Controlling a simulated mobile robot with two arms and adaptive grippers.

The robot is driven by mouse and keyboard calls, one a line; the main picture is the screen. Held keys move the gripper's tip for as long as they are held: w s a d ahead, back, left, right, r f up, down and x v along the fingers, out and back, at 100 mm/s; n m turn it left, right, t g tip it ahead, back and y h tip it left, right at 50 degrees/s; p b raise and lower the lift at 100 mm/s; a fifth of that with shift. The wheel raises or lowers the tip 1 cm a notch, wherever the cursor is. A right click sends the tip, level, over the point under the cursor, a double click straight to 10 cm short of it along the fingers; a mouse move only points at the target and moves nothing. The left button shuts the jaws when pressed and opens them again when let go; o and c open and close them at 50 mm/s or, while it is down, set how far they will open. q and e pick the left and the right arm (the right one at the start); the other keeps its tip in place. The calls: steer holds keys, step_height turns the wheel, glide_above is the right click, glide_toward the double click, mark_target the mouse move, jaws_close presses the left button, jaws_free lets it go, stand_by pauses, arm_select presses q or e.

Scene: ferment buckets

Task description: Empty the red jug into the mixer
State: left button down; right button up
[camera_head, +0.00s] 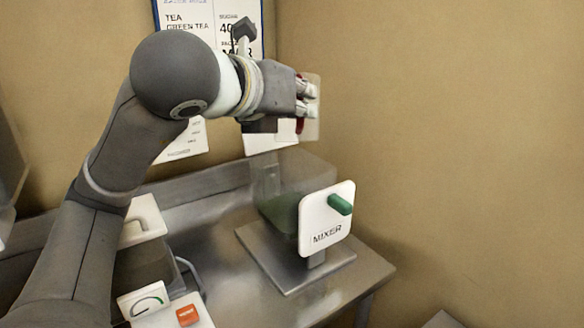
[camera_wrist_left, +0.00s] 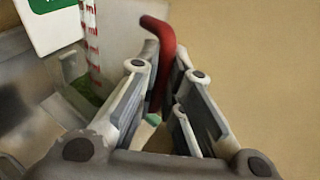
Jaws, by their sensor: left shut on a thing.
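My left gripper (camera_head: 304,99) is shut on the red handle of the jug, high above the mixer's back right side. The jug (camera_head: 315,92) is a pale translucent vessel, mostly hidden behind the fingers. In the left wrist view its red handle (camera_wrist_left: 162,52) runs between my fingers (camera_wrist_left: 160,90), and its wall (camera_wrist_left: 112,38) carries red ml marks. Its contents and exact tilt cannot be told. The mixer (camera_head: 311,237) stands on the metal table, with a white MIXER plate, a green knob and a see-through body with green inside. My right gripper is out of view.
The metal table (camera_head: 215,205) ends just right of the mixer. A device with a dial and an orange button (camera_head: 188,315) sits at the front left. Posters (camera_head: 185,142) hang on the back wall, and a bare tan wall closes the right side.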

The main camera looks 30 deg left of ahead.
arm_select(q)
steer(key=shift+r+m+t, duration=0.4)
steer(key=shift+r+t, duration=0.2)
steer(key=shift+r, duration=0.8)
steer(key=shift+s+d+b, duration=0.15)
steer(key=shift+s+b, duration=0.1)
steer(key=shift+b, duration=0.1)
steer(key=shift+s+d+r+m+t+y+b, duration=0.15)
steer(key=shift+s+d+r+m+t+b, duration=0.2)
steer(key=shift+s, duration=0.3)
steer(key=shift+s+d+r+m+t+y+b, duration=0.1)
steer(key=shift+s+d+r+t+b, duration=0.05)
steer(key=shift+s+d+t+b, duration=0.4)
steer(key=shift+s+d+r+m+t+y+b, duration=0.15)
steer(key=shift+s+d+r+m+t+b, duration=0.15)
steer(key=shift+s, duration=0.4)
